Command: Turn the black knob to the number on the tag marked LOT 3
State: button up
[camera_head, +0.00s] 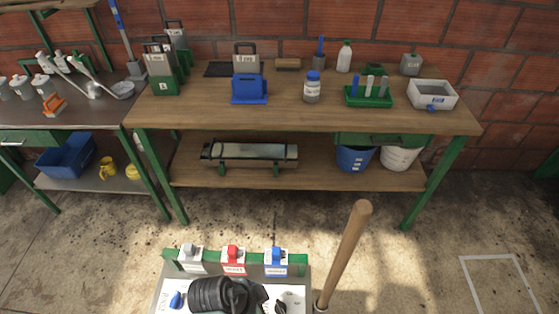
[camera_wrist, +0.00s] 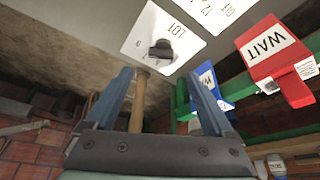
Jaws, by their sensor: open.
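The black knob (camera_wrist: 161,48) sits on a white plate (camera_wrist: 138,40) with LOT lettering in the wrist view. The number it points to is too small to read. In the head view the black knob (camera_head: 280,307) is at the bottom edge, right of my dark wrist. My gripper (camera_wrist: 158,73) is open and empty, its two blue-grey fingers on either side of the knob's line, apparently short of it. Another white plate (camera_wrist: 212,12) has partly cut-off printing. I cannot make out a tag reading LOT 3.
A green rail (camera_head: 208,260) behind the panel carries a grey, a red (camera_head: 233,259) and a blue tagged block (camera_head: 276,259). The red block's tag (camera_wrist: 268,48) reads WAIT. A blue knob (camera_head: 175,299) is at the panel's left. A wooden handle (camera_head: 345,252) rises at right. A workbench (camera_head: 300,118) stands behind.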

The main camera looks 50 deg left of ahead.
aim_at(281, 307)
jog(key=x, duration=0.8)
jog(key=shift+w+f, duration=0.15)
jog(key=shift+f, duration=0.25)
jog(key=c, duration=1.4)
